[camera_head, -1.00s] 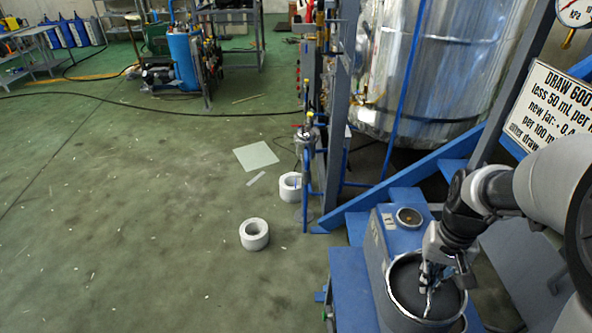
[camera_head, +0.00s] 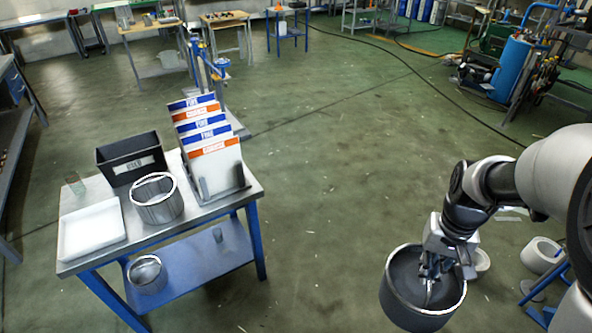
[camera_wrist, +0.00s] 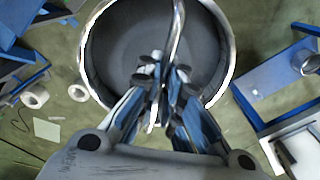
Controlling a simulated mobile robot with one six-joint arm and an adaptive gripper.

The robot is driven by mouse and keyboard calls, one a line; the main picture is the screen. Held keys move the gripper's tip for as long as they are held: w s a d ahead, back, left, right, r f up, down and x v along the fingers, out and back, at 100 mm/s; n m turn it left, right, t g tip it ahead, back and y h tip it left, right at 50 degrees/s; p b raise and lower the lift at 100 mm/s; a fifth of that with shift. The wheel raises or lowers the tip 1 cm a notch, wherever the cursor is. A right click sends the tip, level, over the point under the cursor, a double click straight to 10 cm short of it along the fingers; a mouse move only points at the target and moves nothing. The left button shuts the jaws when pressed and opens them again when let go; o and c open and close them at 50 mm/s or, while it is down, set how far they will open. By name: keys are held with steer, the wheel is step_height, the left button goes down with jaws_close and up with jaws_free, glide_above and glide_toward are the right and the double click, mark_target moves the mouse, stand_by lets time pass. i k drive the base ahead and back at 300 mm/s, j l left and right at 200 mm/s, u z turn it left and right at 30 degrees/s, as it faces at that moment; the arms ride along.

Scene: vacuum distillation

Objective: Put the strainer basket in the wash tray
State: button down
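The strainer basket (camera_head: 424,290) is a round dark-grey metal basket with a shiny rim and a bar across its top. My gripper (camera_head: 437,266) is shut on that bar and holds the basket in the air, right of the blue-legged table. In the wrist view my gripper (camera_wrist: 162,92) has its fingers closed around the bar, and the strainer basket (camera_wrist: 110,45) fills the top middle. A shallow white tray (camera_head: 92,232), which looks like the wash tray, lies empty on the left end of the table.
The metal table (camera_head: 190,222) also carries a black labelled bin (camera_head: 131,160), a metal pot (camera_head: 157,199) and a rack of upright white boards (camera_head: 212,150). Another pot (camera_head: 147,274) stands on its lower shelf. Open green floor lies between the table and the basket.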

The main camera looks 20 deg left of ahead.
mark_target(94, 231)
steer(key=i+j+u, duration=0.1)
steer(key=j+u, duration=0.25)
steer(key=u, duration=0.15)
steer(key=i+j+u, duration=0.15)
steer(key=j+u, duration=0.2)
steer(key=u, duration=0.15)
steer(key=i+j+u, duration=0.25)
steer(key=u, duration=0.2)
steer(key=i+j+u, duration=0.15)
steer(key=u, duration=0.35)
steer(key=i+j+u, duration=0.15)
steer(key=i+u, duration=0.2)
steer(key=i, duration=1.2)
